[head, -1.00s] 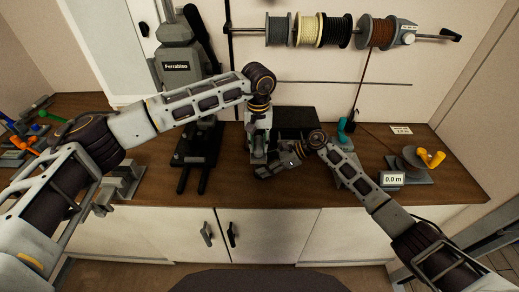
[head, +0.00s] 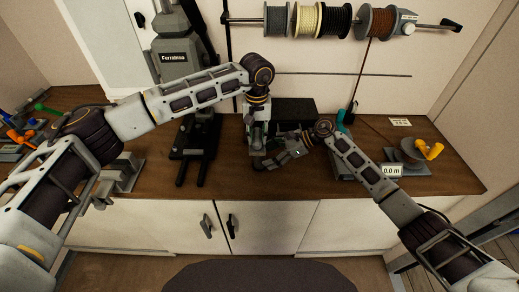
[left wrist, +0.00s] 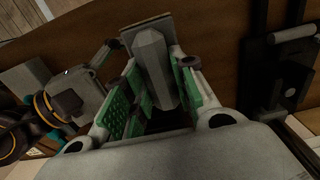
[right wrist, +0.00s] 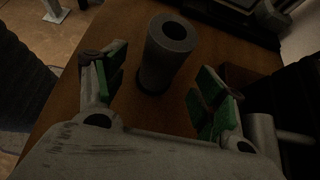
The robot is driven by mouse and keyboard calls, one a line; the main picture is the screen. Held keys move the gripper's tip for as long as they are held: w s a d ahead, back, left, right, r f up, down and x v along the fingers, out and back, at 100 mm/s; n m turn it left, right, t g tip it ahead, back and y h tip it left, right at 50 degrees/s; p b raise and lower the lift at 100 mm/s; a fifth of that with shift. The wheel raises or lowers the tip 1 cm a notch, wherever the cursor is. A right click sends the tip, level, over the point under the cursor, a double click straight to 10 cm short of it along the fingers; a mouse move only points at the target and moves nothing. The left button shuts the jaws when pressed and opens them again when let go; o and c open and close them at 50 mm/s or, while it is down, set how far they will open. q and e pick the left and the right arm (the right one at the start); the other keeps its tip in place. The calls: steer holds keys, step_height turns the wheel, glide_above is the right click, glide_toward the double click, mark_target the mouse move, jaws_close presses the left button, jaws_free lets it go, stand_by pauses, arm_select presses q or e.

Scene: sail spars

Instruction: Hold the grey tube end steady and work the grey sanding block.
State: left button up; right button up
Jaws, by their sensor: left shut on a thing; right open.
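My left gripper (left wrist: 158,92) is shut on the grey sanding block (left wrist: 152,58), which has a bevelled grey body and a wider tan-edged plate at its far end. In the head view my left gripper (head: 257,142) points down over the bench, and the block is hard to make out there. The grey tube end (right wrist: 167,52) is a short hollow cylinder with its open mouth facing up in the right wrist view. My right gripper (right wrist: 158,75) is open, with its green-padded fingers on either side of the tube and visible gaps between. In the head view my right gripper (head: 285,153) is close beside my left one.
A dark box (head: 294,111) stands behind the grippers. A black-and-grey stand (head: 195,150) is to their left. A rope-measuring device (head: 408,160) with an orange handle is at the right. Rope spools (head: 322,20) hang on the wall. The bench's front middle is clear.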

steer(key=v, duration=0.9)
